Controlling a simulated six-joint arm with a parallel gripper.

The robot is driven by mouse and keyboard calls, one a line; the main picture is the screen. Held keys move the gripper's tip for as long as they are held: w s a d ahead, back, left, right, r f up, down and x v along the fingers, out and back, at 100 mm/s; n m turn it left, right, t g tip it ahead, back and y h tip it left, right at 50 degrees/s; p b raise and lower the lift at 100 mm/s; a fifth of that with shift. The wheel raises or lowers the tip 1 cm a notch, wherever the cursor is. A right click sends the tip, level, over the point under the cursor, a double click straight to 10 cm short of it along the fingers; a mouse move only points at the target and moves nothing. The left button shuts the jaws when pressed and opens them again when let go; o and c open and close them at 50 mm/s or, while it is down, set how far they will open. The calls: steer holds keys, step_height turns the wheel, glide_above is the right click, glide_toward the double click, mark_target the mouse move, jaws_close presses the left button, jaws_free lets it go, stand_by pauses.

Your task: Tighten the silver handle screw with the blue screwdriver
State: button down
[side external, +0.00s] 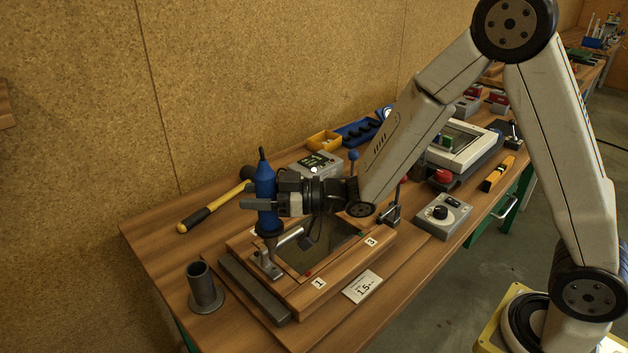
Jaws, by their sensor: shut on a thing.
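The blue screwdriver (265,183) stands upright in my gripper (264,204), which is shut around its body. Its dark lower end (269,232) is above the near left part of the wooden frame. The silver handle (286,240) is just below and to the right of it, on a metal bracket (267,265) at the frame's corner. The handle screw is too small or hidden to make out, and I cannot tell whether the screwdriver tip touches it. The wooden frame (330,283) holds a dark glass pane (325,250) and bears labels 1 and 3.
A grey metal tube on a flange (205,288) stands left of the frame. A hammer (215,207) lies behind it. A control box with a knob (443,215) is to the right. The left table end (155,230) is clear.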

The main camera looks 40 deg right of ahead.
mark_target(260, 225)
steer(key=shift+f, duration=1.65)
stand_by(3.8)
